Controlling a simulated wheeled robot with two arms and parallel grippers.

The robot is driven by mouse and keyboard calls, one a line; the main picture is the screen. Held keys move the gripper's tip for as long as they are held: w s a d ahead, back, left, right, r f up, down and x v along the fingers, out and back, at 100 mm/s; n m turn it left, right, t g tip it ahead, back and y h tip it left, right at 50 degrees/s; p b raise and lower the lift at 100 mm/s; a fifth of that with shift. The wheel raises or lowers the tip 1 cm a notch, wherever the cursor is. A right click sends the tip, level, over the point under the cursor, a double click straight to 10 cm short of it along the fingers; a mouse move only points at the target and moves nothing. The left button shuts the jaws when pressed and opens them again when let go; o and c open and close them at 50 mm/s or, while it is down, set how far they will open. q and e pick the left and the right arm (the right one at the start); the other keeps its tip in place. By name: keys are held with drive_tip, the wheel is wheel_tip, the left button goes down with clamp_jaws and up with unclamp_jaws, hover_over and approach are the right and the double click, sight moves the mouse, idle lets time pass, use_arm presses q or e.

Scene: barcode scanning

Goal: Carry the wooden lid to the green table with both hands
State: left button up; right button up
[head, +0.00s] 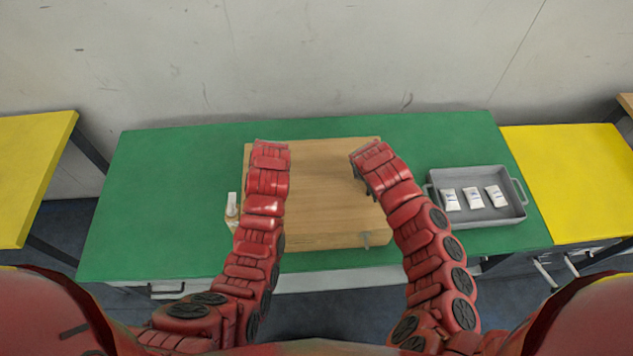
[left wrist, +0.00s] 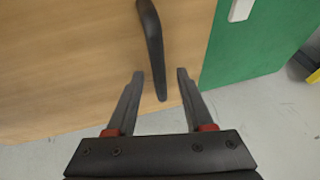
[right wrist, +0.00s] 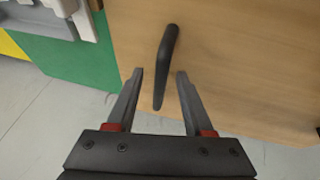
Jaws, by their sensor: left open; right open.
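The wooden lid (head: 325,195) shows as a broad light-brown panel over the middle of the green table (head: 160,200). Both my arms reach over it and hide parts of it. In the left wrist view, my left gripper (left wrist: 160,74) is open, with a dark bar handle (left wrist: 151,40) of the lid between its fingers. In the right wrist view, my right gripper (right wrist: 160,72) is open, with another dark handle (right wrist: 166,55) between its fingers. Neither gripper is closed on a handle. In the head view, the forearms hide the fingertips and most of the handles.
A grey tray (head: 478,219) with white packets (head: 473,197) stands close to the lid's right. A small white item (head: 232,204) stands beside its left edge. Yellow tables (head: 570,170) flank the green one. The green table's left part is clear; a wall stands behind.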

use_arm(q)
drive_tip(key=shift+f, duration=0.2)
use_arm(e)
drive_tip(key=shift+f, duration=0.2)
use_arm(q)
drive_tip(key=shift+c, duration=0.2)
use_arm(e)
drive_tip(key=shift+c, duration=0.2)
use_arm(q)
clamp_jaws()
use_arm(e)
clamp_jaws()
idle(0.6)
